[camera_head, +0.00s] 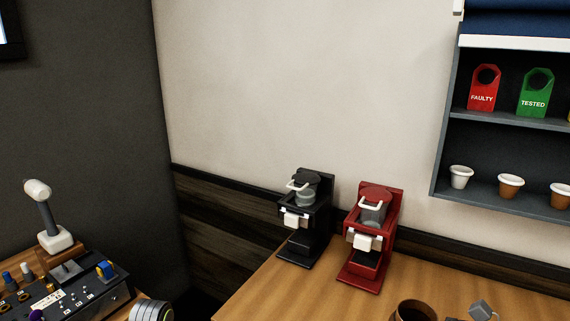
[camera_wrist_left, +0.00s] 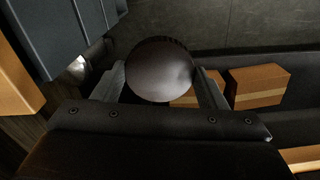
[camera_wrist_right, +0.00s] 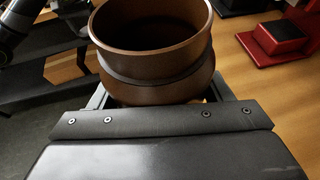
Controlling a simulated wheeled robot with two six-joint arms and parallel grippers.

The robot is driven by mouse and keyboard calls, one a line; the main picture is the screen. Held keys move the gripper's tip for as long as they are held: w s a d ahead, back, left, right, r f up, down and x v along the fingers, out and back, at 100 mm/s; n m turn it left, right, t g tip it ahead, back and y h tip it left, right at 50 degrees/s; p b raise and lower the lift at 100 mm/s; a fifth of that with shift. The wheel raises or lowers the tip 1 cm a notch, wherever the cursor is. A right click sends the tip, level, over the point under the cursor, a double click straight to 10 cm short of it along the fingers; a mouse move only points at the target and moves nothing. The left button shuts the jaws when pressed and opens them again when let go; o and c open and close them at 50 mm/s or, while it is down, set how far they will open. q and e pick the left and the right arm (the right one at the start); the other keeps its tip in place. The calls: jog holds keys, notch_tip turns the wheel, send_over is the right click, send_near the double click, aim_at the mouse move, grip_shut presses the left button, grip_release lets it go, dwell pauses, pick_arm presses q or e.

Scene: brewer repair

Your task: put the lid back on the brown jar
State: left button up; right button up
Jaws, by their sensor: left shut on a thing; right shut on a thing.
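The brown jar (camera_wrist_right: 150,50) is open at the top, with a dark inside. My right gripper (camera_wrist_right: 155,100) is shut on the jar's lower body in the right wrist view. The jar's rim also shows at the bottom edge of the head view (camera_head: 415,310). My left gripper (camera_wrist_left: 165,85) is shut on a round, dark, smooth piece, which looks like the lid (camera_wrist_left: 160,70). The lid is apart from the jar. My left gripper is not clearly seen in the head view.
A black brewer (camera_head: 305,215) and a red brewer (camera_head: 372,235) stand on the wooden table (camera_head: 260,290). A wall shelf (camera_head: 510,120) holds tags and cups at the right. Cardboard boxes (camera_wrist_left: 258,85) show in the left wrist view. A control panel (camera_head: 65,290) is at the lower left.

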pick_arm(q)
jog(key=shift+f, duration=0.15)
pick_arm(e)
jog(key=shift+n+g+y, duration=0.5)
jog(key=shift+n, duration=0.2)
jog(key=s+a, duration=0.3)
jog(key=shift+s+a, duration=0.1)
jog(key=shift+s, duration=0.25)
jog(key=shift+a, duration=0.1)
jog(key=w+a+f+n+g+y, duration=0.2)
jog(key=a+n+g, duration=0.6)
jog(key=a, duration=0.6)
jog(key=shift+a+g, duration=0.3)
jog(key=shift+g, duration=0.2)
jog(key=shift+d, duration=0.15)
